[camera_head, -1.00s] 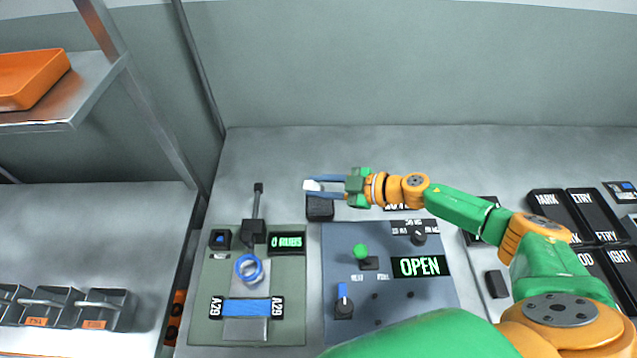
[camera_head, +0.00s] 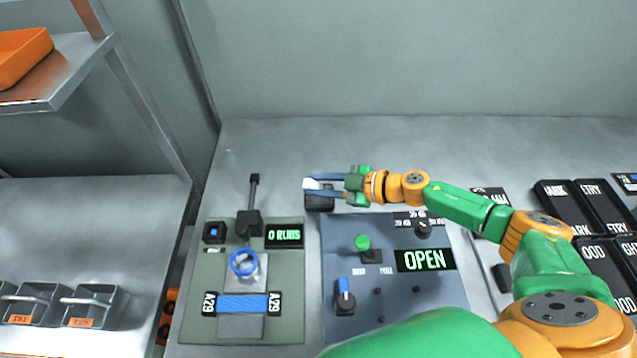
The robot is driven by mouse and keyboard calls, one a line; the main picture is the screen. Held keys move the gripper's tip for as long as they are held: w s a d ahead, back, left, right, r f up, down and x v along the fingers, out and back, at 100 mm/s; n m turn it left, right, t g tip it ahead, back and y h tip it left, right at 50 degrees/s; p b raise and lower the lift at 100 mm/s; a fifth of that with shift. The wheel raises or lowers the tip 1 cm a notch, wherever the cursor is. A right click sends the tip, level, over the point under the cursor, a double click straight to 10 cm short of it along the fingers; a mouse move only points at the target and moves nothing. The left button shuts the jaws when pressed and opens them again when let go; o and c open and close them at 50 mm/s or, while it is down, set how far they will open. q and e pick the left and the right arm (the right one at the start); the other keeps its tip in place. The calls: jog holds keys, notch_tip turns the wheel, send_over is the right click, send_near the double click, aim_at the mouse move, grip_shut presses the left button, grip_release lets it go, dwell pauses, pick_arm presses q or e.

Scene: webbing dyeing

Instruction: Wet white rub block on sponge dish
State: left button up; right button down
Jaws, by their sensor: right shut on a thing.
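The white rub block (camera_head: 309,184) is small and pale, held between the fingertips of my right gripper (camera_head: 312,185). The right gripper is shut on it, with its arm reaching in from the right. The sponge dish (camera_head: 319,203) is the dark box directly beneath the fingers in this view. Its top is partly hidden by the gripper, and I cannot tell whether the block touches it. My left gripper is not in view.
Dark trays (camera_head: 570,210) lie at right. The back bench is clear.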

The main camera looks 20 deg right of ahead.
jog(key=shift+f+b, duration=0.45)
jog(key=shift+f, duration=0.1)
dwell(0.4)
jog(key=shift+s+f, duration=0.1)
dwell(0.9)
notch_tip(320, 180, up, 7)
jog(key=p, duration=0.7)
dwell(0.3)
